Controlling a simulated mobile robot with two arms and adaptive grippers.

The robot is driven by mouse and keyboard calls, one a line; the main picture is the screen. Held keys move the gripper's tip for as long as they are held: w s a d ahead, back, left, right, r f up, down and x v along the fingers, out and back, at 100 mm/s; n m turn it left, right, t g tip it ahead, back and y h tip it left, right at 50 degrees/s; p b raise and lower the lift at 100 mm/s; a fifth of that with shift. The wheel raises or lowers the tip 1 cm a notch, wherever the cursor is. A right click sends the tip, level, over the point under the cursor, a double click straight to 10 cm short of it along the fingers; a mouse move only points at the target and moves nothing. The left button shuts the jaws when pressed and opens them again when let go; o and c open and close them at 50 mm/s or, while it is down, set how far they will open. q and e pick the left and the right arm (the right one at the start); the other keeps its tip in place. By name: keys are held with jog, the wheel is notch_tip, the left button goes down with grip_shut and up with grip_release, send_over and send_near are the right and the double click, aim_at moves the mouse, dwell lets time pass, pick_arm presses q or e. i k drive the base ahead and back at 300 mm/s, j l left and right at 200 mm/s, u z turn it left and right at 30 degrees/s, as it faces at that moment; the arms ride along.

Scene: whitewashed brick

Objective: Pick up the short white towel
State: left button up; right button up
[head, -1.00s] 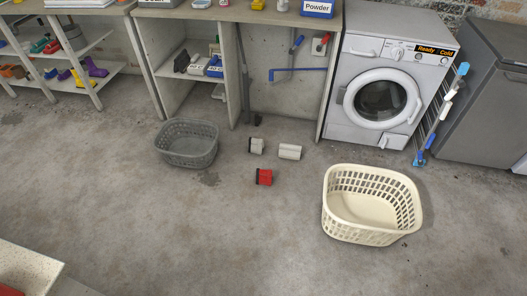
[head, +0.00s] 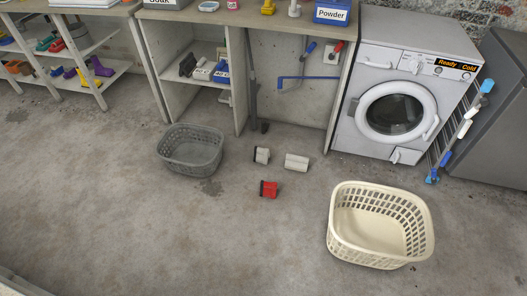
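Two small white bundles that look like rolled towels lie on the concrete floor in the head view. The left one, the short white towel (head: 263,155), is the shorter and has a dark end. The longer white towel (head: 297,161) lies just to its right, apart from it. A red bundle (head: 270,189) with a dark end lies in front of them. Neither of my grippers shows in the head view.
A grey basket (head: 190,168) stands left of the bundles and an empty cream basket (head: 340,256) stands to the front right. A washing machine (head: 357,145) and a workbench (head: 285,20) with shelves line the back.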

aim_at(261, 156)
jog(key=i+j+z, duration=0.15)
jog(key=i+j, duration=0.15)
jog(key=i, duration=0.3)
jog(key=i+j+z, duration=0.1)
jog(key=i+j, duration=0.25)
jog(key=i, duration=0.2)
